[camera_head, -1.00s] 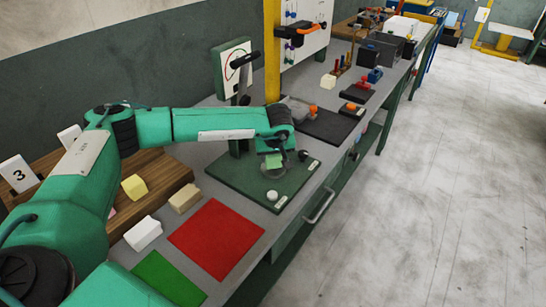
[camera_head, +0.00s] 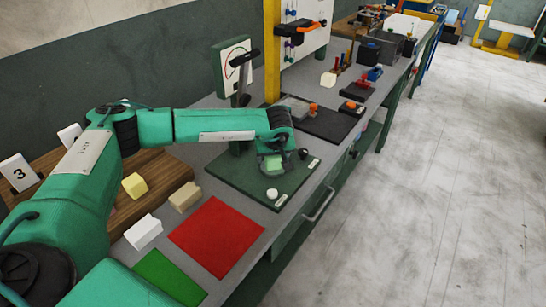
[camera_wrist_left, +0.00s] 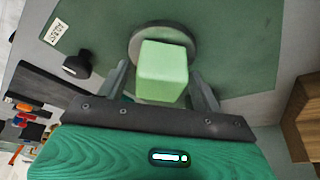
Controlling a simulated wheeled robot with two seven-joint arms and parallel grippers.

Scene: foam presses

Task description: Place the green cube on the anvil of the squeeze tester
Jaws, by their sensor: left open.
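The green cube (camera_head: 273,163) sits on the round grey anvil (camera_wrist_left: 165,28) of the squeeze tester, whose dark green base plate (camera_head: 235,178) lies on the bench. The cube also shows in the left wrist view (camera_wrist_left: 162,72), upright, with the anvil disc partly hidden behind it. My left gripper (camera_head: 270,168) is open above the anvil. In the left wrist view its two fingers stand on either side of the cube, with a visible gap at each side. The tester's dial (camera_head: 233,66) and black lever (camera_head: 247,62) rise behind my arm. My right gripper is out of view.
A red mat (camera_head: 216,236), a green mat (camera_head: 165,279), a white block (camera_head: 143,231) and a tan block (camera_head: 185,196) lie nearer. A yellow block (camera_head: 134,185) is on a wooden board. A yellow post (camera_head: 272,50) stands beyond the tester.

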